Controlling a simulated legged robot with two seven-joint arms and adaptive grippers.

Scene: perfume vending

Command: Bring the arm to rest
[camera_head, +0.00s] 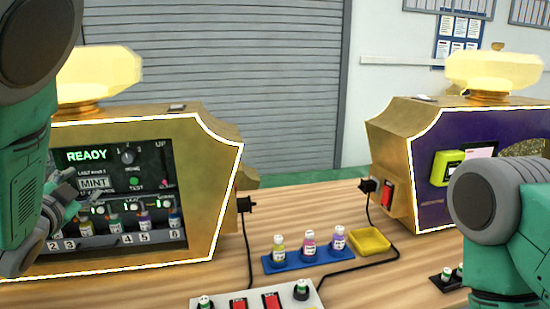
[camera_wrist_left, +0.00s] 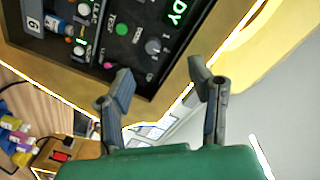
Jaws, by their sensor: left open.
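My left gripper (camera_head: 62,212) is in front of the left part of the gold vending machine (camera_head: 222,150), which has a lit READY display and a MINT label. In the left wrist view, the left gripper (camera_wrist_left: 160,80) is open with nothing between its fingers, and the machine's panel (camera_wrist_left: 135,25) lies beyond it at a tilt. My right arm (camera_head: 490,210) comes in at the right edge; its gripper is out of view.
Small bottles (camera_head: 309,243) stand in a blue tray (camera_head: 320,257) beside a yellow dish (camera_head: 371,242). A white switch box (camera_head: 255,297) with red switches lies at the front. A purple and gold machine (camera_head: 395,150) stands at right. Black cables cross the wooden table (camera_head: 275,205).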

